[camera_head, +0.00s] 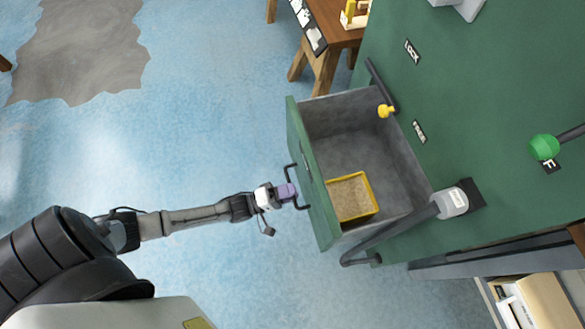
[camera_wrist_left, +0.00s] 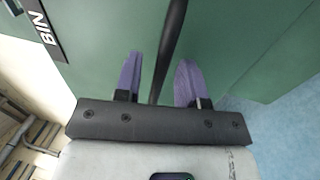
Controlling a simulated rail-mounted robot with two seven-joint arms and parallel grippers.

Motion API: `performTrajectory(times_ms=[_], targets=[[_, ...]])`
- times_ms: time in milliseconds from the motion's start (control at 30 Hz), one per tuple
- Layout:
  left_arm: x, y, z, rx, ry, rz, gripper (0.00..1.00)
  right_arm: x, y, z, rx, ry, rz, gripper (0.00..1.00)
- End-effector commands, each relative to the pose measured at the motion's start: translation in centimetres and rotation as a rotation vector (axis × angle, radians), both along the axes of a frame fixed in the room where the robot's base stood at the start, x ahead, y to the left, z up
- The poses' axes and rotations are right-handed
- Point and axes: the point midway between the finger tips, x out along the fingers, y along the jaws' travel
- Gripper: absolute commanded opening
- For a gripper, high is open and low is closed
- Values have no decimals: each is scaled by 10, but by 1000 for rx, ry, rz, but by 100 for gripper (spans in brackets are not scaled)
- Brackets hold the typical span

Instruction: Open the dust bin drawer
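The dust bin drawer (camera_head: 310,180) is a grey box with a green front. It stands pulled out of the green cabinet, its inside exposed. A black bar handle (camera_head: 291,172) is on its front. My left gripper (camera_head: 291,191) is at this handle, outside the drawer. In the left wrist view the purple fingers (camera_wrist_left: 160,82) stand apart, one on each side of the dark handle (camera_wrist_left: 172,45), with gaps visible beside it. A "BIN" label (camera_wrist_left: 47,37) shows on the green front. My right gripper is not in view.
A yellow-rimmed box (camera_head: 351,197) sits inside the drawer. The green cabinet (camera_head: 480,90) has a yellow knob (camera_head: 385,111), a green knob (camera_head: 544,147) and a grey cylinder on a bar (camera_head: 450,203). A wooden table (camera_head: 335,22) stands behind. Blue floor left of the drawer is clear.

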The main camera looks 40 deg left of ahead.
Motion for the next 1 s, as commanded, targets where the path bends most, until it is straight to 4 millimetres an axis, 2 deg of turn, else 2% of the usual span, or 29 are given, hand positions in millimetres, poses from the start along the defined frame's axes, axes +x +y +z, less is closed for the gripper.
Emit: performTrajectory(times_ms=[400,600,800,1000], targets=[[-67,42,-14,3,6,0,37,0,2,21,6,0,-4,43],[-91,58,-20,2,5,0,37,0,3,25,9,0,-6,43],[-104,66,-23,2,3,0,37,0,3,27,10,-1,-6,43],[-107,68,-24,2,3,0,37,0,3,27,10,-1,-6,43]])
